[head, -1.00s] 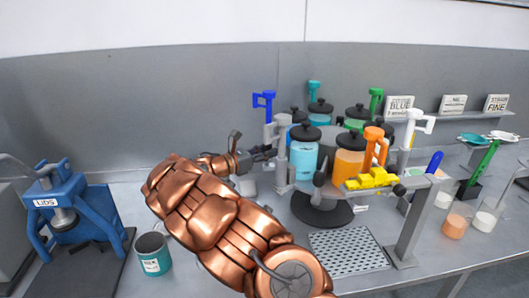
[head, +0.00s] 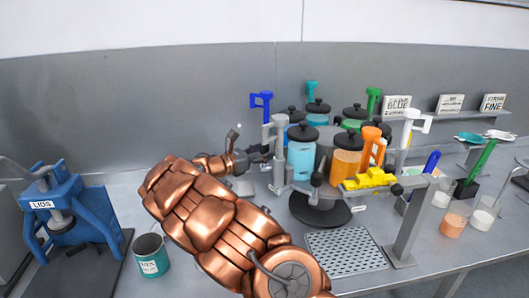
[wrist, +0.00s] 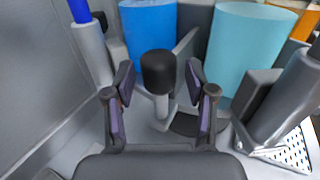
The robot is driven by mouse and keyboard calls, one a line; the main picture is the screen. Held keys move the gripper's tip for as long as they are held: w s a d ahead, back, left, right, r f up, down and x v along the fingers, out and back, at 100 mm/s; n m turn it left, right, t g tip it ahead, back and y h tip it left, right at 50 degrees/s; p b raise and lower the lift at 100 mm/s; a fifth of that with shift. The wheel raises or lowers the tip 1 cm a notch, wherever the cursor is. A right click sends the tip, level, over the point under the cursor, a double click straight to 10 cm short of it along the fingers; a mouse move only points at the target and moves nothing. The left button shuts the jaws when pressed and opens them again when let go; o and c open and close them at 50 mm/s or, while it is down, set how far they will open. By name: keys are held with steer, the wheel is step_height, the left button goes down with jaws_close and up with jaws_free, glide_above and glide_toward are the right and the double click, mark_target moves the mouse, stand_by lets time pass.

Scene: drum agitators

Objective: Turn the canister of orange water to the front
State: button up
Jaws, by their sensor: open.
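The canister of orange water (head: 346,163) has a black lid and stands on the round carousel, at its right front behind the yellow part. A light blue canister (head: 300,160) is left of it; it also shows in the wrist view (wrist: 245,50). My gripper (head: 262,157) is left of the carousel, behind a grey post. In the wrist view my gripper (wrist: 160,85) is open, with a black knob (wrist: 158,72) on a grey stem seen between its fingers. Contact with the knob cannot be told. A blue canister (wrist: 150,25) is behind the knob.
Grey dispenser posts (head: 280,155) with coloured handles ring the carousel. A yellow part (head: 370,180) and a perforated drip tray (head: 345,250) are in front. A teal cup (head: 151,257) and blue press (head: 70,215) stand left. Cups (head: 453,225) stand right.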

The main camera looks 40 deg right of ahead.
steer(key=a, duration=1.1)
steer(key=shift+w+a, duration=0.35)
steer(key=shift+w, duration=0.05)
